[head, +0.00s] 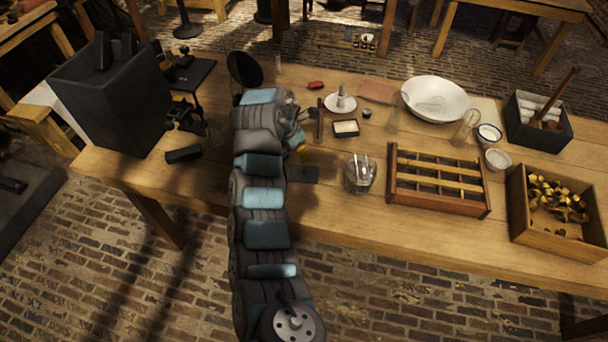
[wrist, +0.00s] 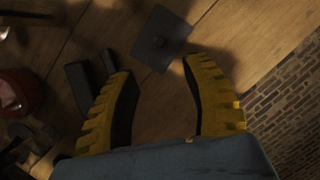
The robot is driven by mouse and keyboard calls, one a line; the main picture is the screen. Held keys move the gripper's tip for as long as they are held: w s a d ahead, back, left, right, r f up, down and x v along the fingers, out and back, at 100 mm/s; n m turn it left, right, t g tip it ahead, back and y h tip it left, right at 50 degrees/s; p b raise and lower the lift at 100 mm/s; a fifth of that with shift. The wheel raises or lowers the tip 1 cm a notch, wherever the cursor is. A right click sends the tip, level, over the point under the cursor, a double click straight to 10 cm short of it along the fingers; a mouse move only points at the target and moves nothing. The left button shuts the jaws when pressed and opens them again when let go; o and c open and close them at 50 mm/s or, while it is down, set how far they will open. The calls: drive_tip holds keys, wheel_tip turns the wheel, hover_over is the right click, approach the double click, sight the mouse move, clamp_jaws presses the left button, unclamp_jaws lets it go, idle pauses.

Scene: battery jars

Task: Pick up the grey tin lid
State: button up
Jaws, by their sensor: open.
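The grey tin lid (head: 303,173) is a dark square plate lying flat on the wooden table, just right of my arm in the head view. In the wrist view the lid (wrist: 161,38) shows a small spot near its middle and lies beyond my fingertips. My gripper (wrist: 152,66) has two yellow ribbed fingers spread wide, with nothing between them but bare table. In the head view my gripper is mostly hidden by my arm, with a bit of yellow just above the lid.
Dark blocks (wrist: 82,88) lie beside the left finger in the wrist view. A glass jar (head: 360,173) stands right of the lid, then a slatted wooden rack (head: 392,190). A small pale-filled tray (head: 345,128) lies behind. The table's front edge is close to the lid.

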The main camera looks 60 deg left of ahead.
sight(304, 170)
drive_tip(key=b+x, duration=0.3)
drive_tip(key=x, duration=0.8)
drive_tip(key=shift+f, duration=0.4)
drive_tip(key=shift+r, duration=0.1)
clamp_jaws()
